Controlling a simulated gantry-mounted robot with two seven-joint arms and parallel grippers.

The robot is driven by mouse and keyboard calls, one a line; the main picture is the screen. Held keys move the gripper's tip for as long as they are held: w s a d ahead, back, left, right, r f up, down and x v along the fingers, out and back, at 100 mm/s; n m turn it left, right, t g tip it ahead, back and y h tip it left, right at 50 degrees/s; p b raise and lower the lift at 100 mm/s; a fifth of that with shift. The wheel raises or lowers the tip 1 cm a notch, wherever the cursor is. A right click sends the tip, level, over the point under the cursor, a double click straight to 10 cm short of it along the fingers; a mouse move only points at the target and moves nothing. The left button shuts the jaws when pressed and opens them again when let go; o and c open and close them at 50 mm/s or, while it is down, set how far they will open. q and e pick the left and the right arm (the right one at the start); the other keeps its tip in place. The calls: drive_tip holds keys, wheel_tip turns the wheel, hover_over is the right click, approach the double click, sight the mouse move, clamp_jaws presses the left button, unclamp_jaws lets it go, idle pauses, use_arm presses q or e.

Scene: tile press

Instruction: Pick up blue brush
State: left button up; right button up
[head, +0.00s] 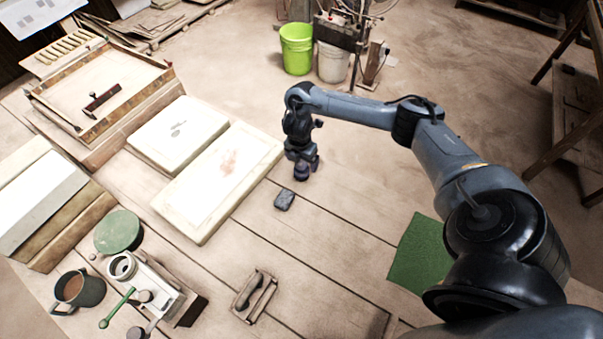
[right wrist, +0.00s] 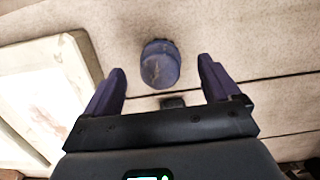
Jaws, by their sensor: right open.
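The blue brush (right wrist: 160,66) shows in the right wrist view as a short, rounded blue-purple piece with a dark edge at its far side. My right gripper (right wrist: 161,75) is open, with one finger to each side of the brush and a gap between each finger and it. In the head view my right gripper (head: 302,166) points down over the table, just right of the large pale slab. My left gripper is not in view.
A wooden-handled tool (head: 255,295), a green disc (head: 118,231) and a mug (head: 78,290) lie nearer. A green mat (head: 420,252) is at right.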

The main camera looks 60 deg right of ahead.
sight(302, 165)
wheel_tip(302, 165, down, 5)
drive_tip(key=shift+a+r+b, duration=0.1)
drive_tip(key=shift+r+b, duration=0.1)
drive_tip(key=shift+b, duration=0.5)
drive_tip(key=shift+f, duration=0.3)
drive_tip(key=shift+c, duration=0.2)
drive_tip(key=c, duration=1.1)
drive_tip(key=shift+r, duration=0.1)
